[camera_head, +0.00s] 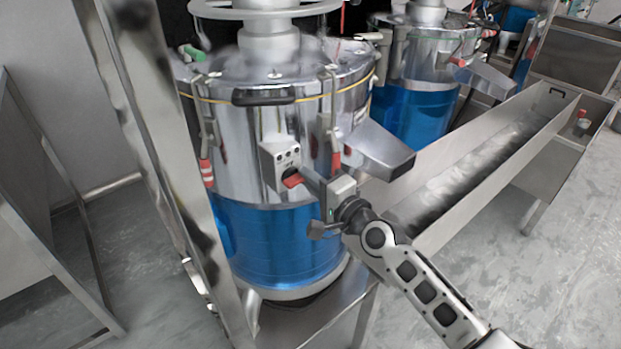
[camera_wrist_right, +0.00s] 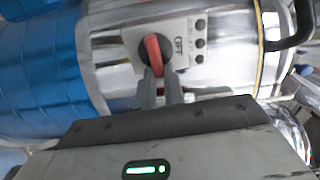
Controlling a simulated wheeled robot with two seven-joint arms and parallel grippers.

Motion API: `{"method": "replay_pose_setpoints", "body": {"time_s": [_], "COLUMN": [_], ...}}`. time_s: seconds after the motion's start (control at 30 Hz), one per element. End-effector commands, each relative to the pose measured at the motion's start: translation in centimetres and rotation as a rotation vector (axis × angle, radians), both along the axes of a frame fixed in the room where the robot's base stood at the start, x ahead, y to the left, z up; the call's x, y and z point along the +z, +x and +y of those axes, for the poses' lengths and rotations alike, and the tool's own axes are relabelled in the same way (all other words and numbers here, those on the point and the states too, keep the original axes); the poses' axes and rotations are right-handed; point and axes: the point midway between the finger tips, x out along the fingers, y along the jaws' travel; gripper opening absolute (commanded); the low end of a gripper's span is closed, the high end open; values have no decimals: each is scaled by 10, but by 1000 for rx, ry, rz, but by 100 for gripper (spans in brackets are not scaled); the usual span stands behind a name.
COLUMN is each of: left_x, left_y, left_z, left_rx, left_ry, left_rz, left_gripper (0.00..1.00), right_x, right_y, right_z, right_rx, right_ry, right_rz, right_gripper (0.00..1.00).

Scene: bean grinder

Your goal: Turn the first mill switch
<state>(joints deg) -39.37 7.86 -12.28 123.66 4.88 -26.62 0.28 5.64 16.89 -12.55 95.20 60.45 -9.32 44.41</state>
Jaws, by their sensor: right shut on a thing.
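The first mill (camera_head: 262,150) is a shiny steel drum with a blue lower part, at the centre of the head view. Its switch is a red handle (camera_head: 293,181) on a small grey-white panel (camera_head: 281,158) at the front. In the right wrist view the red handle (camera_wrist_right: 153,54) sits on a dark round base, beside the printed word OFF. My right gripper (camera_head: 306,183) reaches in from the lower right. Its fingers (camera_wrist_right: 160,84) are shut on the lower end of the handle. My left gripper is not in view.
A steel spout (camera_head: 380,148) juts from the mill just above my right gripper. A long steel trough (camera_head: 480,165) runs to the right. A second blue and steel mill (camera_head: 415,110) stands behind. A steel post (camera_head: 165,150) rises to the left.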

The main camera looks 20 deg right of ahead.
Motion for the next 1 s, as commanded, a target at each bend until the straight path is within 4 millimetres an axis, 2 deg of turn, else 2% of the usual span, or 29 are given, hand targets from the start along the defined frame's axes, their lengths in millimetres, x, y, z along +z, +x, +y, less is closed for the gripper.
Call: {"method": "replay_pose_setpoints", "body": {"time_s": [0.3, 0.7, 0.73, 0.8, 1.0], "left_x": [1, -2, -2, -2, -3], "left_y": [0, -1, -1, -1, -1], "left_z": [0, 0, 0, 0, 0], "left_rx": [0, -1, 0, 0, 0], "left_ry": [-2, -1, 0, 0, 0], "left_rz": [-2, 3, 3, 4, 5], "left_gripper": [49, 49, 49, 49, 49], "right_x": [0, 0, 0, 0, -1], "right_y": [0, 0, 0, 0, 0], "right_z": [3, 3, 3, 3, 2], "right_rx": [5, 6, 6, 6, 4], "right_ry": [69, 74, 74, 74, 70], "right_rz": [23, 24, 24, 25, 26], "right_gripper": [0, 0, 16, 33, 33]}}
